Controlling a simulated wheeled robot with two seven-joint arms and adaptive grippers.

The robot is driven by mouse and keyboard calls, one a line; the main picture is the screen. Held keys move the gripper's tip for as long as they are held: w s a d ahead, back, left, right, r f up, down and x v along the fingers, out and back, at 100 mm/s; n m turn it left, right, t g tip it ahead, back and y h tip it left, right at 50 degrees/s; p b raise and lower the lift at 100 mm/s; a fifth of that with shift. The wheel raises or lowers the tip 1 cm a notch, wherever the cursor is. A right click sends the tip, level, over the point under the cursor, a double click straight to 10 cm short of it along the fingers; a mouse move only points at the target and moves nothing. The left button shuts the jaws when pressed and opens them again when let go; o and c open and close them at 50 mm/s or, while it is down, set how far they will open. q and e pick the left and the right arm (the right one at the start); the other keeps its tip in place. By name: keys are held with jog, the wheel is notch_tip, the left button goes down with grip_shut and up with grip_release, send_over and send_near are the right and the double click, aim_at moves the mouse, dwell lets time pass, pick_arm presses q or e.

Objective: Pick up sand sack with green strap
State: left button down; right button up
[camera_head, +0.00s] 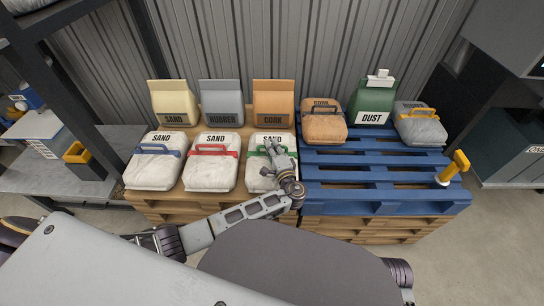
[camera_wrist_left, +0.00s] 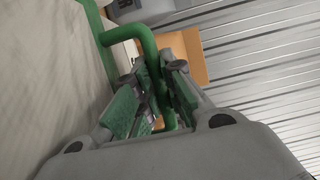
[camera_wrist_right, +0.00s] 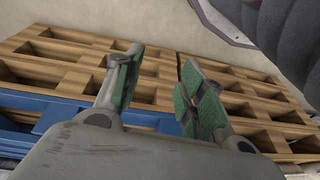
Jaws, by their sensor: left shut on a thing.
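The sand sack with the green strap (camera_head: 257,180) is white and stands third from the left in the front row on the wooden pallet. Its green strap (camera_wrist_left: 144,40) shows in the left wrist view and runs between my left fingers. My left gripper (camera_head: 276,151) is shut on the strap, at the top of the sack; it also shows in the left wrist view (camera_wrist_left: 158,92). The arm hides part of the sack. My right gripper (camera_wrist_right: 160,85) is open and empty, with pallet boards beyond it in the right wrist view.
A red-strapped sand sack (camera_head: 210,174) and a blue-strapped one (camera_head: 154,170) stand to the left. Paper bags (camera_head: 274,104) stand behind. The blue pallet (camera_head: 370,171) at right holds cork (camera_head: 324,128), dust (camera_head: 372,104) and grey (camera_head: 418,130) containers, with its front part mostly bare.

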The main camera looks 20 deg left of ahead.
pick_arm(q)
jog(key=shift+w+r, duration=0.1)
jog(key=shift+r, duration=0.3)
jog(key=shift+r, duration=0.2)
notch_tip(320, 180, up, 8)
jog(key=shift+f+p, duration=0.1)
jog(key=shift+p, duration=1.1)
jog(key=shift+r, duration=0.8)
pick_arm(e)
jog(key=shift+g, duration=0.4)
jog(key=f, duration=0.2)
jog(key=s+f, duration=0.1)
jog(key=f, duration=0.1)
jog(key=shift+d, duration=0.4)
jog(key=shift+w+r, duration=0.15)
jog(key=shift+r, duration=0.1)
